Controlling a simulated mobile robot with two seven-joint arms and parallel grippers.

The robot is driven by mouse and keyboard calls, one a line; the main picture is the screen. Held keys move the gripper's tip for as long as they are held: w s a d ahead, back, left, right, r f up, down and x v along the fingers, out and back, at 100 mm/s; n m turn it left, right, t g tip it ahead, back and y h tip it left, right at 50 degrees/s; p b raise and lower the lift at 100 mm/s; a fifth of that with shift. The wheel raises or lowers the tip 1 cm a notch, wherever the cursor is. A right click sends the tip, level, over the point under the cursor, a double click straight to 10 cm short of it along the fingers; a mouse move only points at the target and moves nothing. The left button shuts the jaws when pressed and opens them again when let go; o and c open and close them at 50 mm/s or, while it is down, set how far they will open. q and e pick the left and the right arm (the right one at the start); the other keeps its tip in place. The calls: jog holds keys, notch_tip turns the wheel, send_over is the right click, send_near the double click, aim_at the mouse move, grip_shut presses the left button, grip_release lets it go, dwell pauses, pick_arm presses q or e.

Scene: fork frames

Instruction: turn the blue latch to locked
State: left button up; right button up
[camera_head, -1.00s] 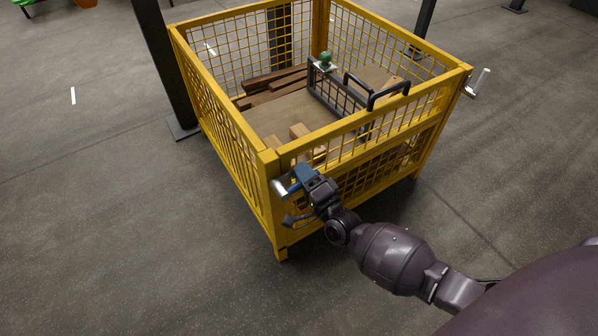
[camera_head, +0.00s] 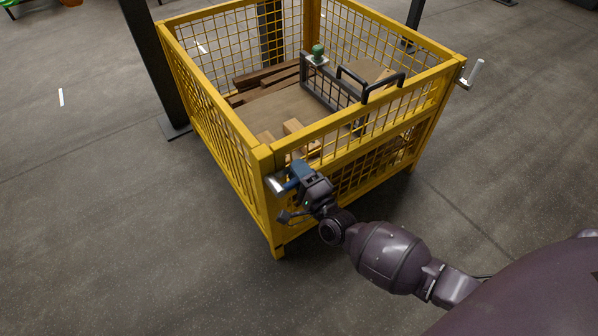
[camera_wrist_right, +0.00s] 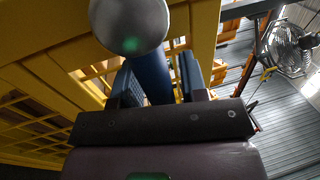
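The blue latch (camera_head: 291,186) is a short blue bar with a silver end at the near left corner post of a yellow mesh crate (camera_head: 263,200). In the right wrist view its blue bar (camera_wrist_right: 151,76) runs between the two fingers, below a round silver knob (camera_wrist_right: 130,22). My right gripper (camera_head: 302,177) is at this corner. In the wrist view the right gripper (camera_wrist_right: 162,85) has its fingers close along both sides of the bar, shut on it as far as I can see. The latch's pivot is hidden. My left gripper is not in view.
A silver handle (camera_head: 473,73) sticks out at the crate's right corner. The crate holds wooden pieces (camera_head: 268,76) and a dark mesh rack (camera_head: 330,85) with a green knob (camera_head: 318,50). A dark post (camera_head: 150,62) stands left of the crate. The floor around is clear.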

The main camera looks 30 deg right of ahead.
jog(key=shift+o, duration=0.6)
jog(key=shift+a+r, duration=0.1)
jog(key=shift+r, duration=0.15)
jog(key=shift+f, duration=0.15)
pick_arm(q)
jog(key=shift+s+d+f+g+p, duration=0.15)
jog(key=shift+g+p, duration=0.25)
jog(key=shift+p, duration=0.3)
pick_arm(e)
jog(key=v, duration=1)
jog(key=shift+s, duration=0.4)
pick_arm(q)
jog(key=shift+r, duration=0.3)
